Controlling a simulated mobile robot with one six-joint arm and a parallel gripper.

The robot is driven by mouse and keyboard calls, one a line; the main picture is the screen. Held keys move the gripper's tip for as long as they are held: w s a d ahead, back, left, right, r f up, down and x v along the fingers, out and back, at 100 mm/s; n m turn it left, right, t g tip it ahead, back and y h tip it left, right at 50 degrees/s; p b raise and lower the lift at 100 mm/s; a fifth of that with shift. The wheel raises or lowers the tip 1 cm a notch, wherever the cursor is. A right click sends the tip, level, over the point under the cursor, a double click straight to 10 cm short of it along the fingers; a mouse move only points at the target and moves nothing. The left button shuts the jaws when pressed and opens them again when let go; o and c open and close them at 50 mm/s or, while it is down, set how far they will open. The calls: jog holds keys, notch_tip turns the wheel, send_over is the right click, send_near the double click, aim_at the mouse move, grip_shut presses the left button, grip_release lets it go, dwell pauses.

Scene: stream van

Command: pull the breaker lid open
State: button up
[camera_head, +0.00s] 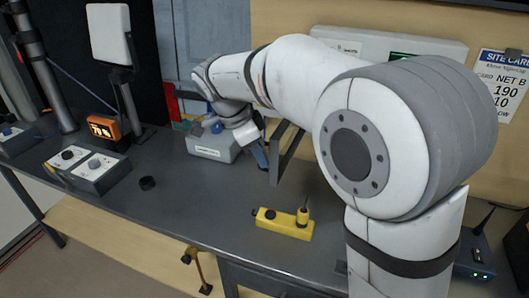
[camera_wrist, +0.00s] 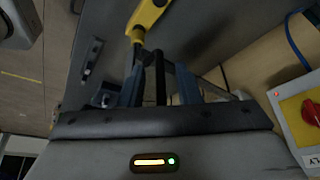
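I cannot clearly make out a breaker lid. A pale wall box (camera_head: 385,45) with a green display is on the back wall, partly hidden behind my arm. The wrist view shows a pale box with a red-and-yellow rotary switch (camera_wrist: 308,110) at the right edge, clear of my fingers. My gripper (camera_wrist: 160,85) has its two blue fingers apart. Dark bars show between them; I cannot tell whether they touch. In the head view my gripper (camera_head: 260,155) is low over the bench, beside a dark angled bracket (camera_head: 287,155).
A grey labelled box (camera_head: 210,146) stands left of my gripper. A yellow block (camera_head: 285,224) with a black knob lies near the bench front. The bench middle is clear.

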jog(key=shift+r, duration=0.1)
jog(key=v, duration=0.7)
jog(key=shift+r, duration=0.25)
jog(key=shift+a, duration=0.1)
